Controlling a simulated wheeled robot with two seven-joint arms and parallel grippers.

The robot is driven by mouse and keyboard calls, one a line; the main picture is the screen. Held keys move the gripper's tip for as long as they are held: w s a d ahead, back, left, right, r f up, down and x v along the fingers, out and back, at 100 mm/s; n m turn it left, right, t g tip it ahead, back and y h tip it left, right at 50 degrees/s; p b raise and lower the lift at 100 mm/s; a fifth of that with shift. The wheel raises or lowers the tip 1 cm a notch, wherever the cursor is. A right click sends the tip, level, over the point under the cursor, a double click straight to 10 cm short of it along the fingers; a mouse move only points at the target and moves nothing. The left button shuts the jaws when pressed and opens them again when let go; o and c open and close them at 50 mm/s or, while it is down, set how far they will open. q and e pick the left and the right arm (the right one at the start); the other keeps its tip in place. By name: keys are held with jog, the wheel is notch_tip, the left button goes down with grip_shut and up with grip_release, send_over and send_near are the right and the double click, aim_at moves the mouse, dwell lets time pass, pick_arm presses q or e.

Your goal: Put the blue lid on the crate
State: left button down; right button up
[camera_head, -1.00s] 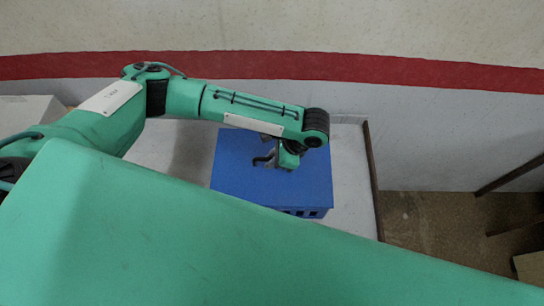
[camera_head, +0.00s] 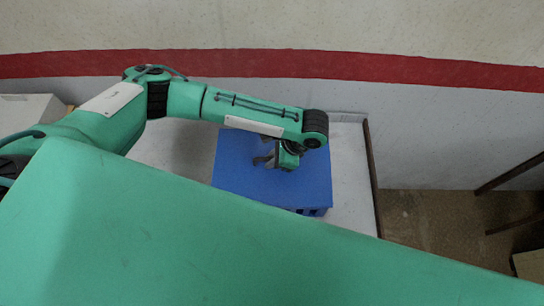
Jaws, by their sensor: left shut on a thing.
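The blue lid (camera_head: 305,185) is a flat blue panel over the top of the blue crate (camera_head: 316,212). Only a small slotted strip of the crate's near wall shows below the lid's near edge at the right. My left gripper (camera_head: 268,161) is over the lid's upper middle, shut on the lid. Its grip point is partly hidden by the wrist. I cannot tell whether the lid rests on the rim or is slightly above it. My right gripper is not in view.
The crate stands on a pale tabletop (camera_head: 350,180) with a dark right edge (camera_head: 372,165). A wall with a red stripe is behind it. Bare tabletop shows left and right of the crate. My own green body hides the near part.

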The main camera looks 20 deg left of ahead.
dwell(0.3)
pick_arm(q)
jog(key=c, duration=1.4)
grip_release()
jog(key=shift+o, duration=0.2)
jog(key=shift+w+d+r, duration=0.1)
jog(key=shift+d+r, duration=0.1)
jog(key=shift+r, duration=0.05)
jog(key=b+v, duration=0.2)
jog(key=v, duration=1.1)
jog(key=shift+b, duration=0.3)
jog(key=shift+r, duration=0.1)
